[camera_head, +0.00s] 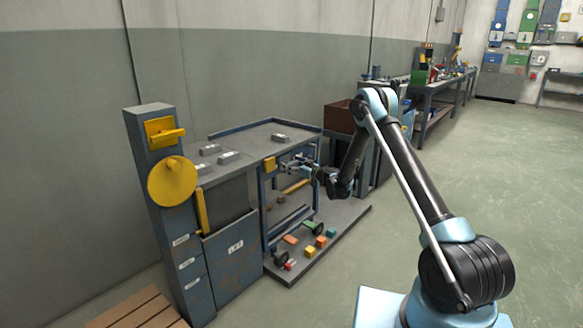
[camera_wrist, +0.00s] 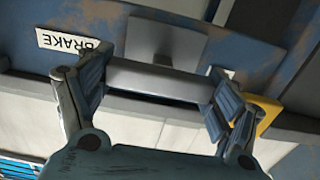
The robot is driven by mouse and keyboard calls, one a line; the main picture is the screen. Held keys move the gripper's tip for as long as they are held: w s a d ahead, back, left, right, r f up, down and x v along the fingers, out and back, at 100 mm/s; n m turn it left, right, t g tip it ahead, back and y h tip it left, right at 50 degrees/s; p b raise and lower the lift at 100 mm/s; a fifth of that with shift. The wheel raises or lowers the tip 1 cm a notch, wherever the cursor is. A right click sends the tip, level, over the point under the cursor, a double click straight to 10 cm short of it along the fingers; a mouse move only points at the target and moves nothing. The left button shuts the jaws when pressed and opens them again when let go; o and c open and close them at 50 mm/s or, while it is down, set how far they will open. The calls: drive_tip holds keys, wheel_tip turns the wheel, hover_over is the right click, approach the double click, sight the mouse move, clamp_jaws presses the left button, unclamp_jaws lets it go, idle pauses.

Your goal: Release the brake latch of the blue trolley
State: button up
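The blue trolley (camera_head: 263,220) stands against the wall, with a grey top and a lower shelf. My gripper (camera_head: 287,166) is at its upper front edge, just right of a yellow block. In the wrist view a grey bar (camera_wrist: 160,80), which looks like the brake latch, lies across the gap of my gripper (camera_wrist: 160,88). A grey plate (camera_wrist: 165,42) joins it, and a white BRAKE label (camera_wrist: 72,42), upside down, is beside it. The fingers stand wide apart, one at each end of the bar. Whether they touch it is unclear.
Small coloured blocks (camera_head: 310,251) lie on a low grey platform. A yellow part (camera_wrist: 265,112) is close to the right finger. The floor at right is clear.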

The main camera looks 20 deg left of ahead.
drive_tip(key=shift+m, duration=0.4)
drive_tip(key=m, duration=0.3)
drive_tip(key=shift+w+d+m, duration=0.1)
drive_tip(key=shift+w+m, duration=0.1)
drive_tip(key=shift+m, duration=0.2)
drive_tip(key=m, duration=0.4)
drive_tip(key=shift+w+d+m, duration=0.1)
drive_tip(key=shift+m, duration=0.2)
drive_tip(key=m, duration=0.4)
drive_tip(key=shift+w+f, duration=0.1)
drive_tip(key=shift+f, duration=0.05)
drive_tip(key=shift+d+f+m, duration=0.1)
drive_tip(key=shift+m, duration=2.3)
drive_tip(key=o, duration=1)
drive_tip(key=shift+f, duration=0.1)
